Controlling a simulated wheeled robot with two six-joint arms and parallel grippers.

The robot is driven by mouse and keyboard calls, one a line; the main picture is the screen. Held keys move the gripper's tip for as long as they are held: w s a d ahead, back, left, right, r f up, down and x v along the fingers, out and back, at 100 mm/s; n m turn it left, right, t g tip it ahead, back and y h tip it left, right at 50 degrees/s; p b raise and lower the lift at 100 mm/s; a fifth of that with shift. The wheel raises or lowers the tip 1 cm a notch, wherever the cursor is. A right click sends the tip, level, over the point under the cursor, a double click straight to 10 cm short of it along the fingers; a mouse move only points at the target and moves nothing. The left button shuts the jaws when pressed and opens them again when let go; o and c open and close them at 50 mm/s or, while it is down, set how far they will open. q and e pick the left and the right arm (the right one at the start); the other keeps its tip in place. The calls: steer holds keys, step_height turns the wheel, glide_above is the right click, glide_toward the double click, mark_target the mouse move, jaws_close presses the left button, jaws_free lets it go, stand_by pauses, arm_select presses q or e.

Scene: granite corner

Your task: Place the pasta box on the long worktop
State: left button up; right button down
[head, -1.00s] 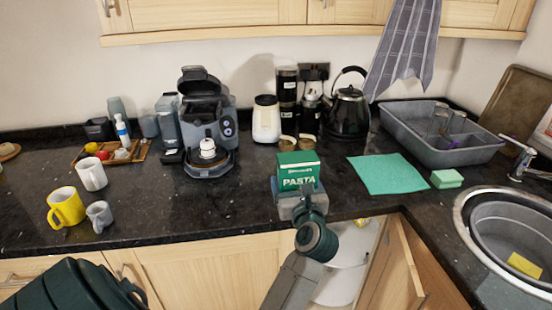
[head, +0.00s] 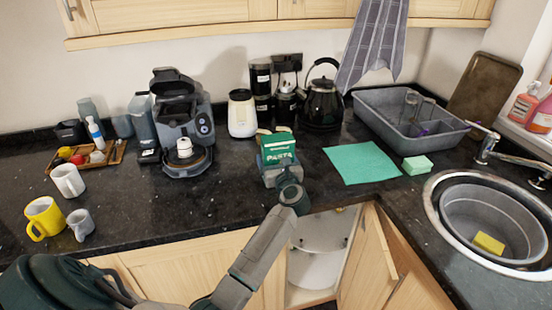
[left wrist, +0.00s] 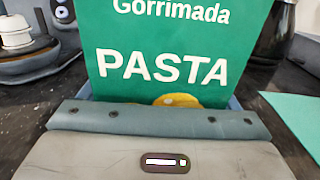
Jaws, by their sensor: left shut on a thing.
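The pasta box (head: 278,149) is green with white lettering and shows over the long worktop (head: 150,215), between the white jar and the green cloth. My left gripper (head: 279,172) is shut on it, from the near side. The left wrist view shows the pasta box (left wrist: 165,50) close up and upright behind the grey gripper body (left wrist: 160,125). Its lower part is hidden by the gripper, so I cannot tell whether it touches the worktop. My right gripper is not in view.
Behind the box stand a white jar (head: 242,114), black canisters (head: 262,85) and a kettle (head: 323,104). A coffee machine (head: 183,120) is left, a green cloth (head: 362,163) right. A cupboard door (head: 368,262) hangs open below.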

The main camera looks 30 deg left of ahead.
arm_select(q)
steer(key=shift+f, duration=0.2)
steer(key=shift+f, duration=0.15)
steer(key=o, duration=1.3)
steer(key=shift+c, duration=0.2)
steer(key=shift+s+d, duration=0.25)
steer(key=b+v, duration=0.3)
steer(key=v, duration=0.7)
steer(key=shift+s+d, duration=0.25)
steer(key=shift+s, duration=0.05)
steer(key=shift+s+d, duration=0.25)
